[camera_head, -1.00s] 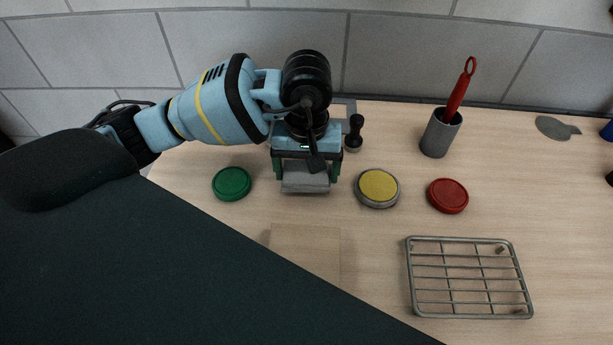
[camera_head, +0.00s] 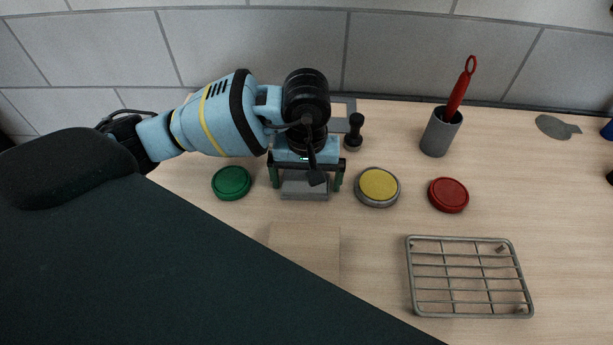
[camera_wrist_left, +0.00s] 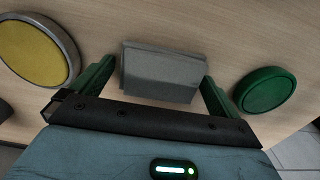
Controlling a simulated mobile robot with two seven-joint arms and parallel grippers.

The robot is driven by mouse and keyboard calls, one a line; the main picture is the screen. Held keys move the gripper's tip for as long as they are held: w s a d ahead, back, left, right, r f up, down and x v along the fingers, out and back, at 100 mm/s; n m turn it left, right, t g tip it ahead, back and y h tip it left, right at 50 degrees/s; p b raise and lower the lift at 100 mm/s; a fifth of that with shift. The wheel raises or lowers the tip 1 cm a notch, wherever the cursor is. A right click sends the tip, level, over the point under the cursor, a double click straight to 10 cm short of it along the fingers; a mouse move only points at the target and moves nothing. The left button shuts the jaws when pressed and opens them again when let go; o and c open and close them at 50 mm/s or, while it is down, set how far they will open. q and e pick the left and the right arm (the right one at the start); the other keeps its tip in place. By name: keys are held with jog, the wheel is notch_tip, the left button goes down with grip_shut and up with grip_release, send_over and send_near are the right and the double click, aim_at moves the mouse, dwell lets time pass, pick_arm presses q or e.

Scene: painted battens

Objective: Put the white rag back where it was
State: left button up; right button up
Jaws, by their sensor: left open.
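No thing that I can clearly tell as a white rag shows. A grey block-like thing (camera_head: 304,188) rests on the wooden table, and it also shows in the left wrist view (camera_wrist_left: 160,72). My left gripper (camera_head: 306,182) is open around it, with its green fingers on either side. My right gripper is not in view.
A green disc (camera_head: 231,183) lies left of the gripper; yellow (camera_head: 377,186) and red (camera_head: 448,195) discs lie right. A pale board (camera_head: 310,250) is in front. A wire rack (camera_head: 468,277), a grey cup (camera_head: 441,132) with a red tool, and a black stamp-like thing (camera_head: 354,132) stand around.

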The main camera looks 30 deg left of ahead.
aim_at(306, 180)
pick_arm(q)
notch_tip(306, 180, up, 12)
jog(key=shift+r, duration=0.15)
dwell(0.3)
dwell(0.4)
